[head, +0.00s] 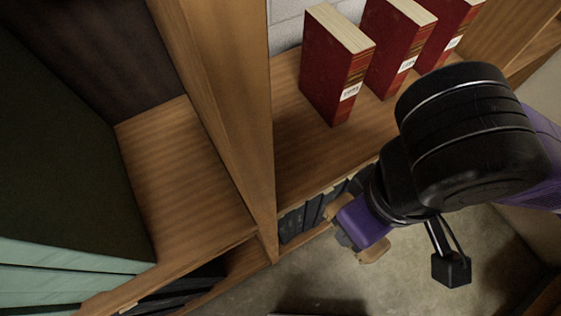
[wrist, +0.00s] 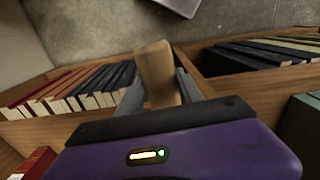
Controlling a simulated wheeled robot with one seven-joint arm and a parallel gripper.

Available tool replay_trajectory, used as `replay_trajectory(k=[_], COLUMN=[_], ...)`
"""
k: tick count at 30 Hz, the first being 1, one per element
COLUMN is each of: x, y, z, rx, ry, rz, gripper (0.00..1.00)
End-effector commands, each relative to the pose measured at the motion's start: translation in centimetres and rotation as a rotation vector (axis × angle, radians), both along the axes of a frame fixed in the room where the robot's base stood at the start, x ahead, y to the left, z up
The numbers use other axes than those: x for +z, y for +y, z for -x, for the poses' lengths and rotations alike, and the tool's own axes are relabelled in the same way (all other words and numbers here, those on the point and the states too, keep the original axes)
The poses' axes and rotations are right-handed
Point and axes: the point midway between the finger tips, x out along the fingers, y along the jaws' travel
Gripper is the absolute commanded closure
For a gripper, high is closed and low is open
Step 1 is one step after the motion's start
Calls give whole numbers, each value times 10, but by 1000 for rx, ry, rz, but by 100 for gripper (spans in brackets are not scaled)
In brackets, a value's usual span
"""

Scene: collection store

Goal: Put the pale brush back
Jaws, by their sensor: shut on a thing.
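My gripper (wrist: 157,78) is shut on the pale brush (wrist: 156,65), a light wooden piece that sticks out between its two grey fingers in the wrist view. In the head view my gripper (head: 345,240) hangs in front of the shelf edge, below the shelf with red books. Pale wooden parts of the brush (head: 374,250) show on either side of the purple gripper body. The rest of the brush is hidden by the gripper, and I cannot make out bristles.
Three red books (head: 331,70) stand on the wooden shelf (head: 300,150). A thick upright (head: 228,100) divides the bays. Dark books (head: 300,222) fill the lower shelf. Pale green volumes (head: 70,262) stand at left. A grey flat object (wrist: 180,5) lies on the floor at the wrist view's top.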

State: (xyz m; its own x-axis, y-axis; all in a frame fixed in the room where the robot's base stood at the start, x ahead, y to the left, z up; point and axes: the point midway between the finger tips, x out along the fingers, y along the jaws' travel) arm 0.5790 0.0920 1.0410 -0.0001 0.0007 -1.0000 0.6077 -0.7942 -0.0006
Motion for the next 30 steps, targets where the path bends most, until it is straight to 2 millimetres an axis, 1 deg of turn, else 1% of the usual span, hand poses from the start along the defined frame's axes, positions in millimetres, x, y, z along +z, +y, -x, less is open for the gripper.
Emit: replay_trajectory(k=[2, 5, 8, 21, 24, 27, 30], x=[0, 1, 1, 3, 2, 1, 0], y=[0, 6, 19, 87, 100, 109, 114], z=[-1, -7, -21, -105, -121, -132, -138], rx=[-37, -59, -62, -61, -60, -59, -60], ry=[0, 0, 2, -1, -1, -1, -1], rz=[1, 0, 0, 3, 3, 3, 1], gripper=[95, 95, 95, 95, 95, 95, 95])
